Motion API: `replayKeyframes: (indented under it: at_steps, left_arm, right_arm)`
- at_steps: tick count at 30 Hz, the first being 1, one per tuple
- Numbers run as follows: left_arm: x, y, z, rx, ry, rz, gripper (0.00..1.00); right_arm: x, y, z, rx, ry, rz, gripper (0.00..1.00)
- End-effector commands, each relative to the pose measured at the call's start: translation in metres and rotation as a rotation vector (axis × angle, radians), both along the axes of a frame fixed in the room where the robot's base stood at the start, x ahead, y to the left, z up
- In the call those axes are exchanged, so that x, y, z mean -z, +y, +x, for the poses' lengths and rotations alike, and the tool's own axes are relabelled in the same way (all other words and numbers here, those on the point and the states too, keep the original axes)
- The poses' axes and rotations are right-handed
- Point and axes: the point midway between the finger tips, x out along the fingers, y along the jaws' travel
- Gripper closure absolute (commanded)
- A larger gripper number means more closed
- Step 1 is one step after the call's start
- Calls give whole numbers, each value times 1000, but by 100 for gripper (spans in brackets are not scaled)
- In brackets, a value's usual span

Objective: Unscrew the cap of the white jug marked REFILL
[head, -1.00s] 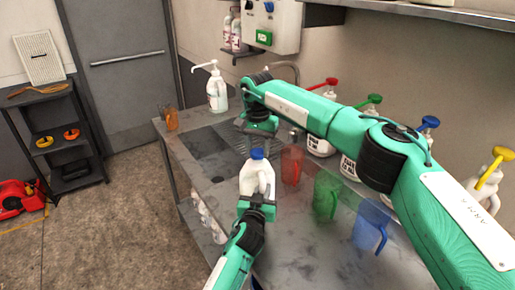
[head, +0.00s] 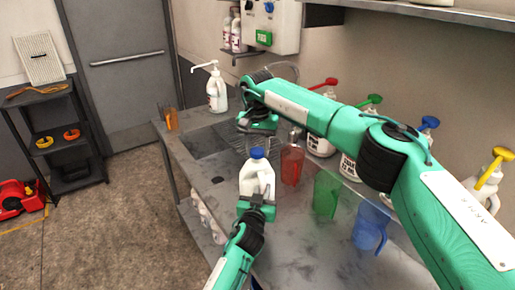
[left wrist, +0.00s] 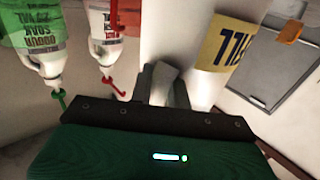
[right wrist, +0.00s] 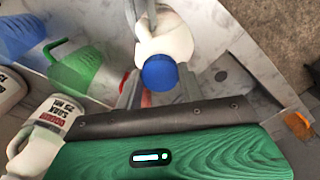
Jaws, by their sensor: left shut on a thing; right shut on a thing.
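The white jug (head: 250,181) with a blue cap (head: 257,154) stands upright on the steel bench. Its yellow label (left wrist: 228,46) shows the letters "ILL" in the left wrist view. My left gripper (head: 257,207) is shut on the jug's handle (left wrist: 164,82), on the near side. My right gripper (head: 258,130) points down from above the jug. In the right wrist view the blue cap (right wrist: 160,73) lies between its fingers, and it is shut on the cap. The finger contact is hard to make out in the head view. The cap sits on the jug's neck.
Red (head: 292,165), green (head: 326,193) and blue (head: 369,227) see-through pitchers stand right of the jug. Several white jugs with coloured pump tops line the wall behind my right arm. A white pump bottle (head: 217,92) stands at the back by the sink.

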Motion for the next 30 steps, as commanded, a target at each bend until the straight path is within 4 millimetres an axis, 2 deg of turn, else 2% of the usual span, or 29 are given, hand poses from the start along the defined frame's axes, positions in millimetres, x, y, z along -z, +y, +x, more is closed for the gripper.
replayKeyframes:
  at_steps: [13, 26, 30]
  left_arm:
    - [2, 1, 0, -1, 3, 1, 100]
    - [1, 1, 0, -1, 3, 1, 100]
    - [1, 1, 0, -1, 3, 1, 100]
  right_arm:
    - [-16, 0, 0, 0, -1, 1, 88]
    - [-19, 0, 0, 0, 0, 1, 88]
    - [-31, 0, 0, 0, -1, 1, 88]
